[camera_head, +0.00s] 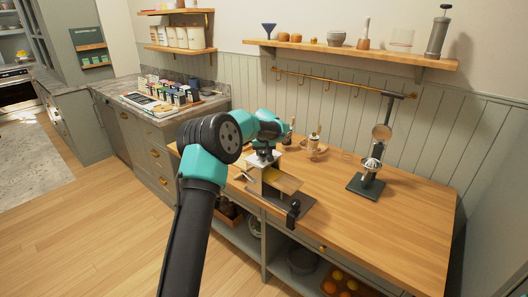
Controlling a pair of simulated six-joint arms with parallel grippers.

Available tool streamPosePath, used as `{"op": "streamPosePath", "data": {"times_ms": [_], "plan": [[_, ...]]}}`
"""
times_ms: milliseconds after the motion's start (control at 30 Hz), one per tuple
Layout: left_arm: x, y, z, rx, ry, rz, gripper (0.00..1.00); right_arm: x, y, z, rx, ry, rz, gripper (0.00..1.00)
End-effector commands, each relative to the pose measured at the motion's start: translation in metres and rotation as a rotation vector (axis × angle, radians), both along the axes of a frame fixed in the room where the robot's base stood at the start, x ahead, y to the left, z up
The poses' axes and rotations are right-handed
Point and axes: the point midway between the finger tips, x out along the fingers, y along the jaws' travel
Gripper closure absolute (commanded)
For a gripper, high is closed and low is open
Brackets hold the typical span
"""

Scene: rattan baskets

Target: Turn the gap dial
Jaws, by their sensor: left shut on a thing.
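A small metal machine with a pale sloping tray (284,181) stands on a dark base near the front edge of the wooden counter. My left arm reaches in from the bottom. Its gripper (262,158) points down at the top left of the machine and is shut on a small part there, which looks to be the gap dial. The gripper and wrist hide most of the dial, so I cannot see its setting. A dark clamp or handle (293,211) stands at the base's front corner. My right gripper is out of view.
A citrus press (368,177) stands to the right on the counter (385,230). Small wooden items (314,141) stand behind the machine. A wall shelf (350,50) and brass rail run above. The counter's right half is mostly clear. Shelves below hold a pot and a fruit tray.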

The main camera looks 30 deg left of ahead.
Motion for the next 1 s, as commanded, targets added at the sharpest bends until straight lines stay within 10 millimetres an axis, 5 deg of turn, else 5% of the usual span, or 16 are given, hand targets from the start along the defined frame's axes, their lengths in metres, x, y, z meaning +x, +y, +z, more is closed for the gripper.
{"op": "streamPosePath", "data": {"times_ms": [600,1000], "plan": [[-0.0012,0.0034,0.0003,-0.001,-0.001,-0.437,0.8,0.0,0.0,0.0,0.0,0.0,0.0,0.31],[-0.0014,0.0041,-0.0002,-0.001,0.0,-0.552,0.8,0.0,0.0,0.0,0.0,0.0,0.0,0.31]]}}
